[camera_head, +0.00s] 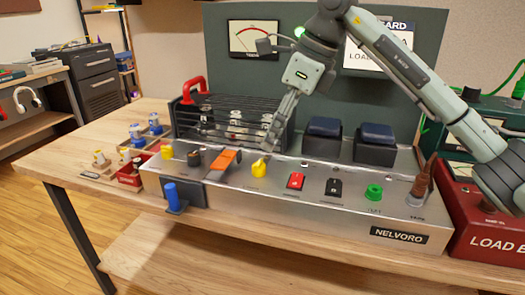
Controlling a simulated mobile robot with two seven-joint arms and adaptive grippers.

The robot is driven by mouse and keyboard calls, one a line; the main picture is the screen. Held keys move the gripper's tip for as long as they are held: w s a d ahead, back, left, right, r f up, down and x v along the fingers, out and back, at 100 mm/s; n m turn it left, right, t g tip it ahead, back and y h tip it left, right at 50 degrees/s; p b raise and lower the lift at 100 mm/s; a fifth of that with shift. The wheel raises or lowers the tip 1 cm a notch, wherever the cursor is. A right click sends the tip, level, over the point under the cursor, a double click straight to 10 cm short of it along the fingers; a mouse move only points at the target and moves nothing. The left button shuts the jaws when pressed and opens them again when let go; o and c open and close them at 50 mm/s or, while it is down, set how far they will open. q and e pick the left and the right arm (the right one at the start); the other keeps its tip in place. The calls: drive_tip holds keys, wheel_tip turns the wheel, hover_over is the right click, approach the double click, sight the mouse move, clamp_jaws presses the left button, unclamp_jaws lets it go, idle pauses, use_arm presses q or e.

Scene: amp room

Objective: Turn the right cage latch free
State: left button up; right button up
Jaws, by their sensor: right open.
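The black wire cage (215,128) stands on the silver amp chassis (340,215), with tubes behind its bars and a red handle (191,90) at its left end. A yellow knob (258,169) sits in front of the cage's right end and looks like the right latch. Another yellow knob (167,152) sits near the cage's left end. My right gripper (268,147) reaches down in front of the cage's right side. It is open, with its tips just above the right yellow knob; whether they touch it I cannot tell.
An orange-topped lever (222,160) lies just left of the right yellow knob. Red (295,181) and black (333,188) switches and a green knob (374,192) sit to its right. Two dark transformers (376,143) stand behind. A red load box (490,225) is at right.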

sight(260, 162)
drive_tip(key=x, duration=0.7)
drive_tip(key=shift+s+a, duration=0.15)
clamp_jaws()
